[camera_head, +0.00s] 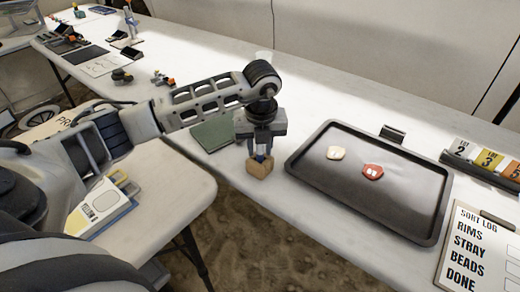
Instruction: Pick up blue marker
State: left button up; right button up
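My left gripper (261,150) points straight down over a small brown wooden block (259,168) near the front edge of the long table. A small bit of blue (261,156), which looks like the blue marker, shows between the fingertips just above the block. Most of it is hidden by the gripper. The fingers are close on either side of it, but I cannot tell whether they touch it. My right gripper is out of view.
A dark tray (437,218) with a cream piece (335,153) and a red piece (373,171) lies right of the gripper. A green mat (212,134) lies left of it. A sort log board (478,250) and numbered cards (488,160) are at the right.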

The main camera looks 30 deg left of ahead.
pick_arm(q)
grip_shut()
jog(key=shift+r, duration=0.5)
jog(key=s+d+r, duration=0.9)
jog(key=s+r, duration=0.1)
jog(key=r, duration=0.2)
jog(key=shift+s+d+p, duration=0.15)
jog(key=shift+d+p, duration=0.15)
jog(key=shift+p, duration=0.15)
